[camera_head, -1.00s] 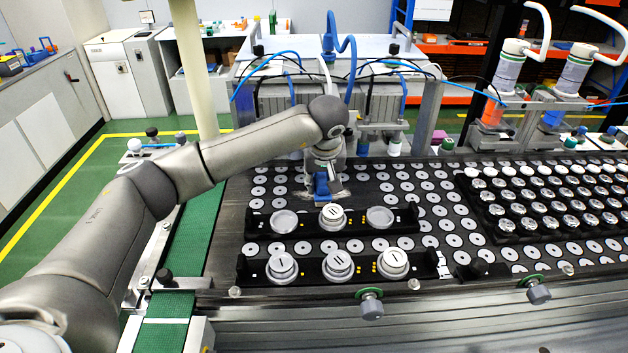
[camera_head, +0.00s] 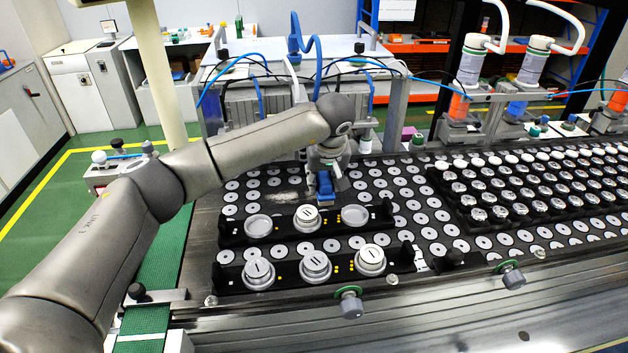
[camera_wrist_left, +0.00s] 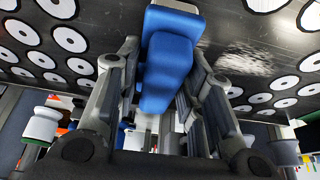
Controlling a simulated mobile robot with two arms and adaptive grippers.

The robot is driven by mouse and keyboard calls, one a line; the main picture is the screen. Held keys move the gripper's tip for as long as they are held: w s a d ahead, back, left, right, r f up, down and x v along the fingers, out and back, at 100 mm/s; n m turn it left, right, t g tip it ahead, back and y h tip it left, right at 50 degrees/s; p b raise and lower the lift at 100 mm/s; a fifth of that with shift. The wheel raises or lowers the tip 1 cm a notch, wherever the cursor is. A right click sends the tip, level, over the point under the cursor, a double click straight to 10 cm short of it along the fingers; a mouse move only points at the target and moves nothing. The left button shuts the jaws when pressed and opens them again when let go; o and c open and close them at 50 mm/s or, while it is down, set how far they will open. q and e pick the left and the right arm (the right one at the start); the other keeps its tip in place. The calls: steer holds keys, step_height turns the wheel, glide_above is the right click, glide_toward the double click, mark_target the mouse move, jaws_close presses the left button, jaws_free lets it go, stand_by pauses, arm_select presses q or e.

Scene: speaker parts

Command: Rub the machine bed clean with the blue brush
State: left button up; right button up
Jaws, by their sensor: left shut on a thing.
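My left gripper (camera_head: 325,178) is over the back part of the machine bed (camera_head: 205,215), shut on the blue brush (camera_head: 326,188). In the left wrist view, the brush's blue handle (camera_wrist_left: 168,62) sits between the two fingers of the gripper (camera_wrist_left: 165,75), close to the dark bed. A pale, dusty smear (camera_wrist_left: 240,58) shows on the bed beside the brush. In the head view this pale patch (camera_head: 290,190) lies just left of the gripper. My right gripper is in neither view.
Two black holders with round parts (camera_head: 306,216) stand in front of the brush. A black tray of several silver parts (camera_head: 510,190) is at the right. White discs cover much of the bed. A green conveyor (camera_head: 160,265) runs along the left.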

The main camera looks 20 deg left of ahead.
arm_select(q)
steer(key=shift+f, duration=0.15)
steer(key=shift+s+a+r+b, duration=0.1)
steer(key=shift+s+a, duration=0.4)
steer(key=shift+a, duration=0.55)
steer(key=shift+s+a+r+b, duration=0.1)
steer(key=shift+s+a, duration=0.35)
steer(key=shift+a, duration=0.6)
steer(key=shift+s+a+b, duration=0.1)
steer(key=shift+s+a, duration=0.4)
steer(key=shift+a, duration=0.55)
steer(key=shift+s+a+f+b, duration=0.15)
steer(key=shift+s+a, duration=0.15)
steer(key=shift+a, duration=0.3)
steer(key=shift+s+a+b, duration=0.15)
steer(key=shift+s+a, duration=0.15)
steer(key=shift+a, duration=0.3)
steer(key=shift+s+a, duration=0.3)
steer(key=shift+a, duration=0.3)
steer(key=shift+s+a, duration=0.35)
steer(key=shift+a, duration=0.3)
steer(key=shift+s+a, duration=0.3)
steer(key=shift+a, duration=0.3)
steer(key=shift+w+d+r, duration=0.1)
steer(key=shift+r, duration=0.1)
steer(key=shift+r, duration=0.25)
steer(key=shift+r+p, duration=1.7)
steer(key=shift+r, duration=1)
